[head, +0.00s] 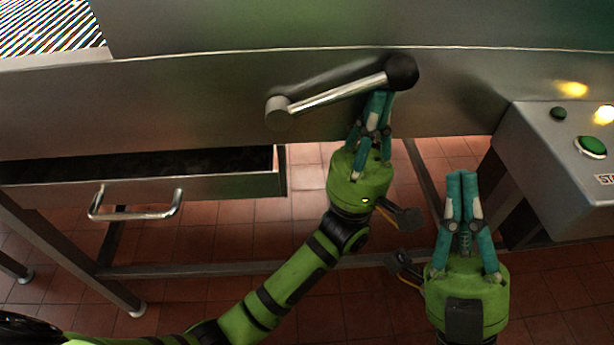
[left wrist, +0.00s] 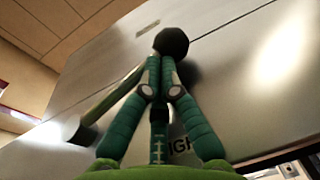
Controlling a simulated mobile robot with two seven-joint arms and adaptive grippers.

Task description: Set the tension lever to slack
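The tension lever is a metal rod (head: 335,94) on a round pivot (head: 277,112), with a black ball knob (head: 402,72) at its upper right end. It slants up to the right across the steel panel. My left gripper (head: 380,94) is at the knob end, its fingers pointing up with tips close together just below the knob. In the left wrist view the knob (left wrist: 171,43) shows just beyond the fingertips, and the rod (left wrist: 112,100) runs down left behind them. Whether they touch is unclear. My right gripper (head: 461,174) is shut and empty, away from the lever.
An open drawer (head: 220,187) with a bar handle (head: 135,213) stands at left below the panel. A control box (head: 560,170) with green buttons stands at right. Printed letters, partly hidden, show on the panel in the left wrist view. Tiled floor lies below.

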